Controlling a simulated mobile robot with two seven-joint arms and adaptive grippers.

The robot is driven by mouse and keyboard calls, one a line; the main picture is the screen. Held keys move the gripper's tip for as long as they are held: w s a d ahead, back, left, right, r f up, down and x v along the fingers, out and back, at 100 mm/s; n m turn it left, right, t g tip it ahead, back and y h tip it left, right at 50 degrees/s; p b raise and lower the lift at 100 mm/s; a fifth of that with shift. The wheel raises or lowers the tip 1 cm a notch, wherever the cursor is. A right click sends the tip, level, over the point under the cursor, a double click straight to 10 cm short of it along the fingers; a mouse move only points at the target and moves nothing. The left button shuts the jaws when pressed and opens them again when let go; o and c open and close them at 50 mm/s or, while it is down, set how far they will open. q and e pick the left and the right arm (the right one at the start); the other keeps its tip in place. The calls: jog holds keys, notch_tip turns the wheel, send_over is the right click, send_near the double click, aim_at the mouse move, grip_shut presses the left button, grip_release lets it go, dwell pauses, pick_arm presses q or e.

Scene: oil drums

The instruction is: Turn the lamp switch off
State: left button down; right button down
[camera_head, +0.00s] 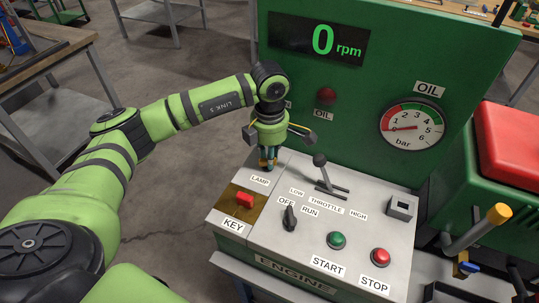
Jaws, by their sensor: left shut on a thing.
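My left gripper (268,160) points down at the back left of the grey engine panel (260,238), just behind the LAMP label (260,181). Its fingers are shut on the lamp switch, which they hide almost fully, so I cannot tell its position. My left arm reaches in from the left edge. My right gripper is not in view.
Near the gripper are the throttle lever (321,163), a red key switch (245,200) and a black OFF/RUN knob (290,217). Green START (337,240) and red STOP (381,256) buttons sit in front. A green upright panel (300,85) rises behind, its display reading 0 rpm.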

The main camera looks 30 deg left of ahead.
pick_arm(q)
jog(key=c, duration=1.1)
grip_release()
jog(key=shift+c, duration=0.2)
notch_tip(320, 180, up, 12)
